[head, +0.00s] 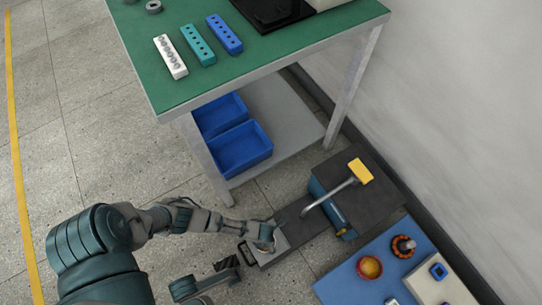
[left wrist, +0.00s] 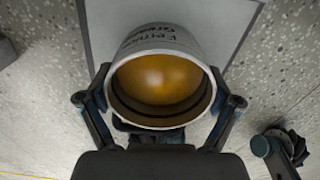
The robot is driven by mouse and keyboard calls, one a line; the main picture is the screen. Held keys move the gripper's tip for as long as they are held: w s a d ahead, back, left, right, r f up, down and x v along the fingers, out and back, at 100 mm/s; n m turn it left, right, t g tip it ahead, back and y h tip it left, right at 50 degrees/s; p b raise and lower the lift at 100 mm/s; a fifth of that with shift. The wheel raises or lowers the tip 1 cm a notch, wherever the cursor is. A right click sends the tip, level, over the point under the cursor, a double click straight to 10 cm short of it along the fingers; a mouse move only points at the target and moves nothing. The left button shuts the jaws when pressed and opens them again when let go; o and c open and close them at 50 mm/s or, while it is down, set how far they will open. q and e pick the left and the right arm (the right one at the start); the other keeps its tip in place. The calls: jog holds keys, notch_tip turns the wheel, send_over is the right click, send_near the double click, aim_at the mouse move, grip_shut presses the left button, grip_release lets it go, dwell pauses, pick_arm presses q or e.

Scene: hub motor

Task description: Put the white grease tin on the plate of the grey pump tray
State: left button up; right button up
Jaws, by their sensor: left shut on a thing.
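The white grease tin (head: 265,246) is open-topped, with amber grease inside and dark lettering on its wall. In the left wrist view the tin (left wrist: 160,42) sits between the two fingers of my left gripper (left wrist: 160,103), which is shut on it. The grey pump tray (head: 315,232) lies on the floor. The tin is at the light grey plate (head: 281,246) at the tray's near left end; the plate also shows behind the tin in the left wrist view (left wrist: 103,30). I cannot tell whether the tin touches it.
A blue cylinder (head: 333,210) and a yellow-ended lever (head: 360,171) stand farther along the tray. A green-topped bench (head: 255,65) with blue bins (head: 240,148) is behind. A blue mat (head: 345,285) with a red-orange bowl (head: 369,267) is at lower right.

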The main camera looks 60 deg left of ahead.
pick_arm(q)
jog(key=shift+r, duration=0.15)
jog(key=o, duration=1.1)
jog(key=shift+d, duration=0.1)
